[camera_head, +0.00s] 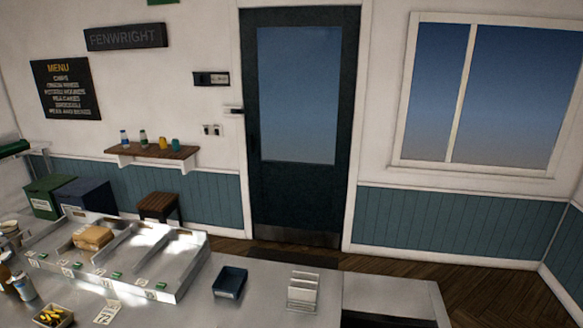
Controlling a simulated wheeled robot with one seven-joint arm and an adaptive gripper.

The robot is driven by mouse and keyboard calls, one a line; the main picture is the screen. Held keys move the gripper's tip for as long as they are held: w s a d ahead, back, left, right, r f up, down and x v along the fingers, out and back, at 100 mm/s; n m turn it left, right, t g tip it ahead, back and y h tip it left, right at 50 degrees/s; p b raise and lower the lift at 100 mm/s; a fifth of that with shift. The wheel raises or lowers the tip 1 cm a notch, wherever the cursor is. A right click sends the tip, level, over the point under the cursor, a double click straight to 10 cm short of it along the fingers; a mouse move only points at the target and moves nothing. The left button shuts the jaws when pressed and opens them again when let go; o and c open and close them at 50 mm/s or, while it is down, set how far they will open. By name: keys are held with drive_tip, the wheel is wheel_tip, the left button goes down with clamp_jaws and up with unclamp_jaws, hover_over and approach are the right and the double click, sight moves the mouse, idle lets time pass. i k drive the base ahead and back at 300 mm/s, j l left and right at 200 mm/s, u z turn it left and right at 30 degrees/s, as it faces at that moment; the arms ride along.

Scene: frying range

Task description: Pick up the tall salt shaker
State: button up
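A pale, upright container with a bluish band (24,288) stands on the steel counter at the lower left and may be the tall salt shaker; I cannot read its label. A brown bottle (5,273) stands just behind it, partly cut off by the left edge. Small bottles, one dark blue and white (124,139) and one greenish and white (143,139), stand on the wooden wall shelf (152,152); I cannot tell whether either is a shaker. My gripper is not in view.
Nearby are a tray of yellow pieces (53,316), a price card (107,312), a dark blue tray (230,282) and a white card holder (303,292).

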sight(26, 288)
drive_tip(key=u, duration=1.95)
drive_tip(key=i+j, duration=0.7)
drive_tip(key=i, duration=0.2)
drive_tip(key=i+j, duration=0.65)
drive_tip(key=i, duration=0.2)
drive_tip(key=i+j+z, duration=0.1)
drive_tip(key=i+j, duration=0.6)
drive_tip(key=i, duration=0.2)
